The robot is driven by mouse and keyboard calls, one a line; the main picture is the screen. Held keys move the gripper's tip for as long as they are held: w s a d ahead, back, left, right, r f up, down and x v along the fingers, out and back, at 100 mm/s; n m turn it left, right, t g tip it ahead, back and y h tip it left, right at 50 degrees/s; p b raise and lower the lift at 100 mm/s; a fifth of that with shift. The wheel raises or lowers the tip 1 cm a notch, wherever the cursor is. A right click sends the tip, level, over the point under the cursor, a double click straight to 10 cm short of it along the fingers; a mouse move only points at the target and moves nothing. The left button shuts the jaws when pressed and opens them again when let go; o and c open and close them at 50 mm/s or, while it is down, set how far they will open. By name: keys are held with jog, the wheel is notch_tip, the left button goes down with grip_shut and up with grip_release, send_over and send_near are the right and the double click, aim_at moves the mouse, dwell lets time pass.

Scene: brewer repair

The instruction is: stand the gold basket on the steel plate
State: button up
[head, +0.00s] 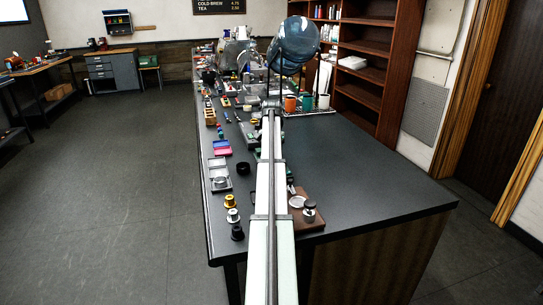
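A small gold cylinder (231,200), which looks like the gold basket, stands near the left edge of the dark bench. A silver-white cylinder (233,215) and a black one (237,232) stand in a row in front of it. I cannot identify the steel plate for sure; a round metal disc (297,201) lies on a brown board right of my arm. My arm reaches forward over the bench, past the gold cylinder. Dark parts at its far end (271,103) are too small to show fingers or anything held.
A grey tray (215,169) and a pink-and-blue case (222,148) lie farther along the left edge. A metal tamper-like piece (309,211) stands on the brown board. A large blue-grey rounded body (294,45) is above the arm's far end. The right side of the bench is clear.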

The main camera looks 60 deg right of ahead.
jog(key=o, duration=1.2)
jog(key=shift+s, duration=0.1)
jog(key=shift+c, duration=0.2)
jog(key=shift+r, duration=0.1)
jog(key=shift+o, duration=0.8)
jog(key=shift+r, duration=0.2)
notch_tip(320, 180, up, 6)
jog(key=shift+r, duration=0.2)
